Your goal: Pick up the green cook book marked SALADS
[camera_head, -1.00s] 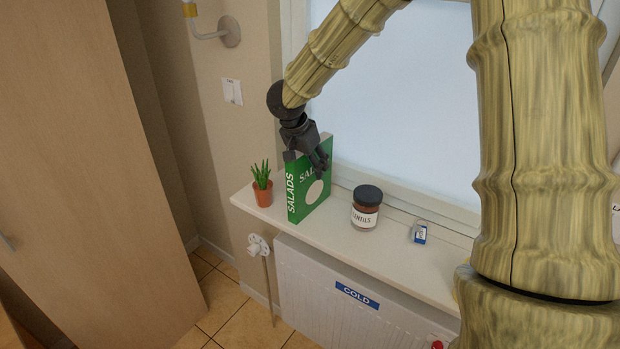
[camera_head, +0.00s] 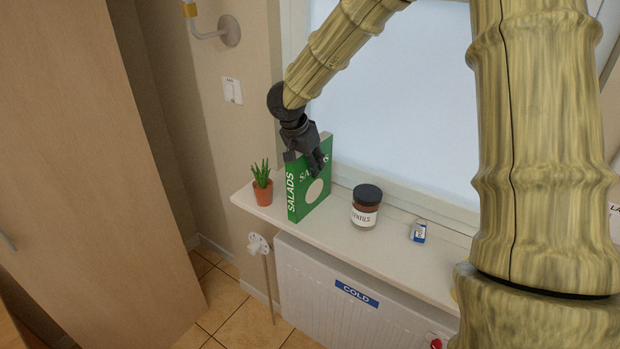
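The green cook book (camera_head: 310,198) stands upright on the white window sill, with SALADS in white on its spine and cover. My gripper (camera_head: 304,162) is over its top edge from above. One dark finger is at the spine side and the other lies against the front cover, covering part of the title. The fingers look closed on the book. The book still rests on the sill; the far finger's contact is partly hidden.
A small potted plant (camera_head: 262,184) stands close to the left of the book. A lentils jar (camera_head: 366,207) and a blue-and-white padlock-like item (camera_head: 418,232) stand to the right on the sill (camera_head: 390,250). The window is behind, and a radiator (camera_head: 330,290) is below.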

